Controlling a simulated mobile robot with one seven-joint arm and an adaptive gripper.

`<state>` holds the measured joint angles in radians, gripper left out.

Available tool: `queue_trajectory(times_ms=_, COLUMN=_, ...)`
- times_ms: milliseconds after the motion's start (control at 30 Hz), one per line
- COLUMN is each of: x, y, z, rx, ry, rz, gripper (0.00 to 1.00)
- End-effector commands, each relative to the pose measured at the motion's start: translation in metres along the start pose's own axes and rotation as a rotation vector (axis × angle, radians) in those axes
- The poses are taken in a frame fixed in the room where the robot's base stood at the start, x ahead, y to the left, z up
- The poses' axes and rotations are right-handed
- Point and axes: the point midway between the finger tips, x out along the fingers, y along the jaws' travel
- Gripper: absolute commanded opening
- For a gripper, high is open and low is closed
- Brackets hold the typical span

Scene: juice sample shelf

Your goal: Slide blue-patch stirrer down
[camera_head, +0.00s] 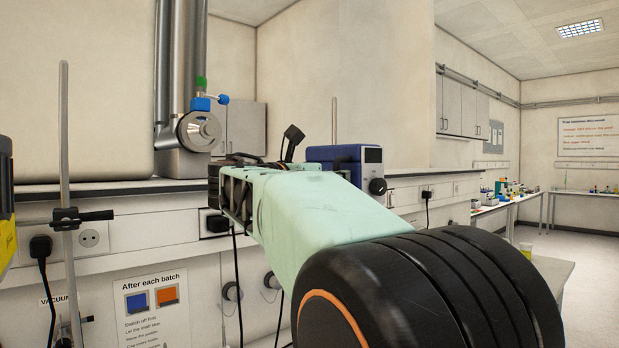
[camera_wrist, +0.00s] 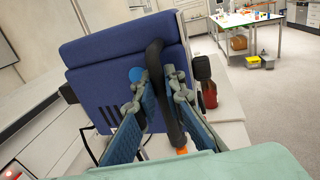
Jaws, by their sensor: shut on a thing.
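In the wrist view a blue stirrer housing (camera_wrist: 100,75) fills the middle, with vent slots low on its face. A round blue patch (camera_wrist: 136,74) shows beside the left fingertip. My gripper (camera_wrist: 158,82) has its two fingers on either side of a thick black curved handle (camera_wrist: 156,55) in front of the housing, shut on it. A small orange spot (camera_wrist: 182,151) shows near the handle's lower end. In the head view a blue stirrer housing (camera_head: 345,158) with a dark knob stands behind my pale green arm, which hides its lower part. A thin rod rises behind it.
A metal rod with a black clamp (camera_head: 80,218) stands at the left. A steel column with a blue-handled valve (camera_head: 205,103) is at the back. Black cables hang below the ledge.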

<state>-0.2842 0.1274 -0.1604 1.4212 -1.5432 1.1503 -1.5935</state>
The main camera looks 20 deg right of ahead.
Motion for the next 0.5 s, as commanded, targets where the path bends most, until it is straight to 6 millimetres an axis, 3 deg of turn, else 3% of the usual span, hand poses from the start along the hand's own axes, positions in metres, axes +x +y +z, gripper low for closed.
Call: queue_trajectory(times_ms=500, x=0.0, y=0.0, z=-0.086, rx=-0.006, ry=0.009, rz=-0.003, gripper=0.0)
